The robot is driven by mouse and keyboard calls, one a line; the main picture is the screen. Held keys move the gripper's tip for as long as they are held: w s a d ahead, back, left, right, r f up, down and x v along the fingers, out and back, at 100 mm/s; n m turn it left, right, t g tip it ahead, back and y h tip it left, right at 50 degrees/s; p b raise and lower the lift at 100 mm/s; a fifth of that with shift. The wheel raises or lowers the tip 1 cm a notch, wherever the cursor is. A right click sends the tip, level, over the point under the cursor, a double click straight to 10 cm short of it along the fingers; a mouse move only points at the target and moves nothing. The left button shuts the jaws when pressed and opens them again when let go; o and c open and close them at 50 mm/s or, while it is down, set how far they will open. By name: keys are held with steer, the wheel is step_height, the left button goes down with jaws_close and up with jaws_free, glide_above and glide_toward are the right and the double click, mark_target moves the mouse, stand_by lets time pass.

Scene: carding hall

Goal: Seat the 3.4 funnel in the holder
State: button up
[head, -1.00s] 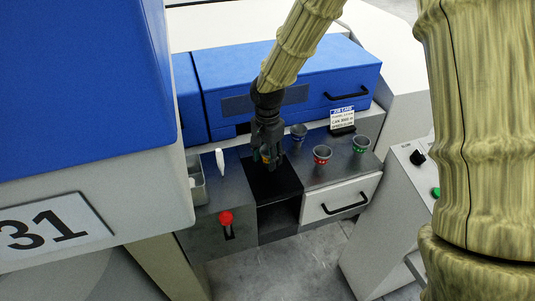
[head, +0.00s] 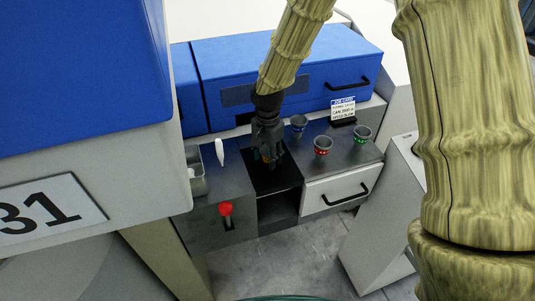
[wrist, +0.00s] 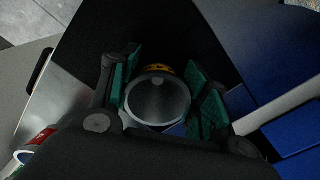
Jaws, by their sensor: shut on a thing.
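My gripper (head: 269,155) points down over the dark recess (head: 275,181) in the middle of the steel worktop. In the wrist view its green-padded fingers (wrist: 165,92) are shut on a grey funnel (wrist: 158,104) with a yellow band, its round mouth facing the camera. In the head view this funnel is mostly hidden by the fingers, with a little yellow showing. I cannot read its size or make out the holder under the gripper. A blue-banded funnel (head: 298,126), a red-banded funnel (head: 322,145) and a green-banded funnel (head: 362,134) stand on the worktop to the right.
A job card (head: 343,109) stands behind the funnels. A white pointed tool (head: 219,151) and a grey bin (head: 196,170) are left of the recess. A red knob (head: 225,209) and a drawer (head: 340,191) are in front. A blue cover (head: 280,75) rises behind.

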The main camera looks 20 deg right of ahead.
steer(key=o, duration=1.2)
